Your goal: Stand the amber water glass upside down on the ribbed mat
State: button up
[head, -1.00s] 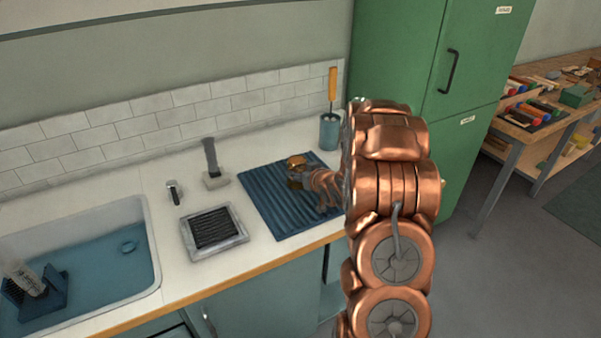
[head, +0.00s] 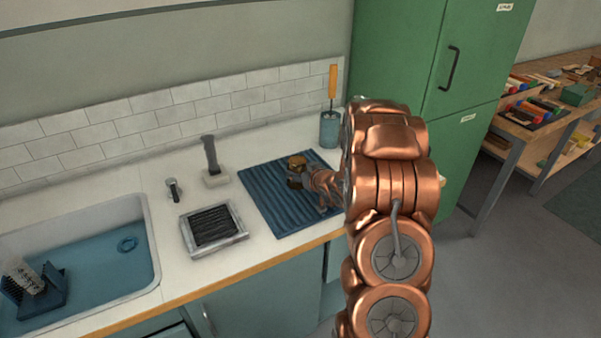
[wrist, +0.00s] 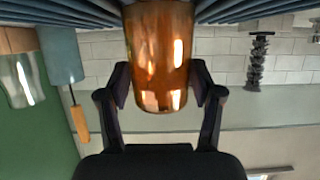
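The amber water glass (head: 297,163) is over the blue ribbed mat (head: 262,196), towards its back right. In the wrist view, which is upside down, the glass (wrist: 160,50) has its narrow closed base away from the mat and its wide end towards it, so it is inverted and looks about upright. My gripper (wrist: 160,86) has one finger on each side of the glass near its base, with the pads appearing to touch it. The wide rim is cut off by the frame, so I cannot tell whether it touches the mat.
A teal pot with an orange-handled tool (head: 330,128) stands behind the mat. A clear vessel (wrist: 22,78) shows in the wrist view. The mat's front left is clear.

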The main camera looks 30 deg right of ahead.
jog(key=o, duration=0.3)
jog(key=shift+o, duration=0.2)
jog(key=v, duration=1.2)
jog(key=shift+r, duration=0.1)
jog(key=s+a+r+g, duration=0.2)
jog(key=s+a+g, duration=0.3)
jog(key=s+a, duration=0.4)
jog(key=s+a+r+g, duration=0.3)
jog(key=s+a+g, duration=0.2)
jog(key=s+a, duration=0.4)
jog(key=s+a+r+n+g+y, duration=0.1)
jog(key=s+a+r+g, duration=0.2)
jog(key=s+a, duration=0.6)
jog(key=s+g, duration=0.2)
jog(key=s, duration=0.5)
jog(key=shift+s+a+p, duration=0.15)
jog(key=shift+s+p, duration=0.05)
jog(key=shift+p, duration=0.2)
jog(key=shift+r, duration=0.1)
